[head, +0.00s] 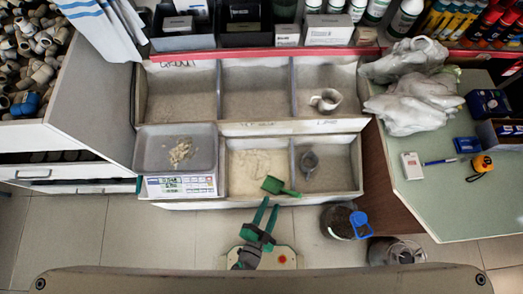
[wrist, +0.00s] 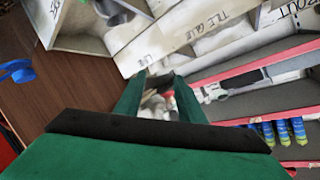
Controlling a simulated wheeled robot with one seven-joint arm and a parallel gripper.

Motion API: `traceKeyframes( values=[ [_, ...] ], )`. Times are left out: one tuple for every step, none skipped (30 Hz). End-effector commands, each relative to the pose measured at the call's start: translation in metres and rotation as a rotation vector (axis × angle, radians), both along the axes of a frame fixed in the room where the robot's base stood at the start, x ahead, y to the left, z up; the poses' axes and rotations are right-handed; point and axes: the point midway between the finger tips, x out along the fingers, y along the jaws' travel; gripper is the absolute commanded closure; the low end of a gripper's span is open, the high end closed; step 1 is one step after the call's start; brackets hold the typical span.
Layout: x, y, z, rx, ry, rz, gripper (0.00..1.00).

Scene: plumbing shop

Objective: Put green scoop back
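The green scoop (head: 278,187) lies at the front of the middle front compartment (head: 236,190), which holds a pale powder. Its handle points right, toward the divider with the right front compartment. My gripper (head: 270,202) is just in front of the bin's front wall, close to the scoop in the picture. Its two green fingers are apart with nothing held between them. In the wrist view my gripper (wrist: 158,78) also shows a gap between the fingers. The scoop cannot be clearly made out there.
A scale with a grey pan (head: 150,150) holding some powder stands left of the scoop. A bucket with a blue scoop (head: 360,222) stands on the floor. A green-topped counter (head: 440,210) is right.

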Motion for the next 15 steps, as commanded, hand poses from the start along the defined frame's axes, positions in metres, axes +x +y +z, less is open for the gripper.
traceKeyframes(
  values=[
    [-0.008, 0.006, 0.03, -0.056, 0.005, 0.069, 0.65],
    [-0.011, 0.01, 0.047, -0.092, 0.01, 0.11, 0.65],
    [-0.015, 0.014, 0.069, -0.142, 0.016, 0.163, 0.65],
    [-0.018, 0.017, 0.086, -0.182, 0.021, 0.202, 0.65],
    [-0.021, 0.019, 0.102, -0.221, 0.027, 0.24, 0.65],
    [-0.025, 0.022, 0.124, -0.275, 0.035, 0.288, 0.65],
    [-0.028, 0.024, 0.139, -0.313, 0.041, 0.321, 0.65],
    [-0.03, 0.025, 0.154, -0.352, 0.047, 0.353, 0.65],
    [-0.032, 0.027, 0.173, -0.402, 0.055, 0.393, 0.65],
    [-0.034, 0.028, 0.186, -0.437, 0.059, 0.417, 0.65],
    [-0.036, 0.029, 0.197, -0.469, 0.066, 0.44, 0.65],
    [-0.037, 0.03, 0.21, -0.507, 0.071, 0.467, 0.65],
    [-0.038, 0.031, 0.219, -0.531, 0.075, 0.483, 0.65],
    [-0.038, 0.031, 0.227, -0.554, 0.079, 0.497, 0.65],
    [-0.039, 0.031, 0.235, -0.579, 0.082, 0.511, 0.65]
  ],
)
